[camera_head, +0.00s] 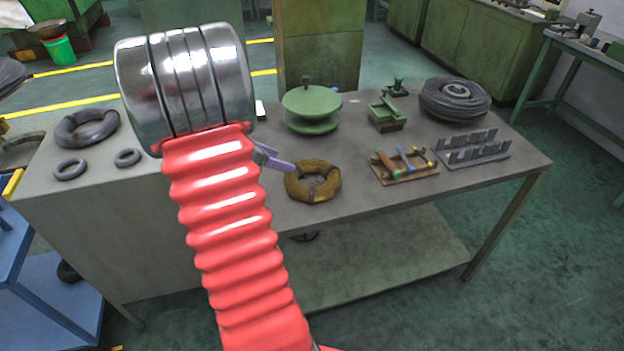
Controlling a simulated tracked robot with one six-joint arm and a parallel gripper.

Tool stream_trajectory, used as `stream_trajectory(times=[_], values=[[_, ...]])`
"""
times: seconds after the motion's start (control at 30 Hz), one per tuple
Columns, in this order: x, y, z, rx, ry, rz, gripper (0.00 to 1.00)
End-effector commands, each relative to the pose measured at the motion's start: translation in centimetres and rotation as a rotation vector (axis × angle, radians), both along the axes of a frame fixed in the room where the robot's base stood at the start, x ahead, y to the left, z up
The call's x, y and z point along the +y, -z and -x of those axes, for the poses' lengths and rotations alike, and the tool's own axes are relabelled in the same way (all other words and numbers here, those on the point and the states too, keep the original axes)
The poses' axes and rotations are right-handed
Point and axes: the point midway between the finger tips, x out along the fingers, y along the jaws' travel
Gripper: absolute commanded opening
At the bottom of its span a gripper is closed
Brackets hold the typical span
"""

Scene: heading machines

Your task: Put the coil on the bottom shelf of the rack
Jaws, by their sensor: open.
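A brass-yellow coil (313,181) lies flat on the grey table, near its front edge. Other coils are dark: a large thick one (455,98) at the back right and a medium one (87,128) at the left. A blue rack (60,300) stands at the lower left, cut off by the picture edge. Its low blue shelf shows, with a higher level above it. My gripper (274,160) is mostly hidden behind my red arm. Only a pale purple finger part shows, just left of the yellow coil. It is open, with nothing seen in it.
The table (400,215) also holds a green spool (311,110), a small green vise-like part (387,115), a tool tray (405,168), a grey slotted holder (473,148) and two small dark rings (70,169). Its lower shelf (390,258) looks mostly bare. Floor is clear at the right.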

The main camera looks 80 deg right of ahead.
Motion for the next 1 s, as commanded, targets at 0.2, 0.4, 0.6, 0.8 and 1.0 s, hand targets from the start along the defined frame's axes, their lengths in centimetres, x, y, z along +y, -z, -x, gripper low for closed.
stream_trajectory(times=[0.2, 0.4, 0.6, 0.8, 1.0], values=[[-1.8, 2.1, 1.4, -0.001, 0.001, -0.001, 0.56], [-2.1, 2.5, 1.6, -0.001, -0.001, 0.0, 0.56], [-2.1, 2.5, 1.6, -0.001, -0.001, 0.0, 0.56], [-2.7, 3.5, 2.0, -0.001, 0.0, -0.001, 0.56], [-4.0, 5.5, 3.2, -0.001, 0.001, -0.002, 0.56]])
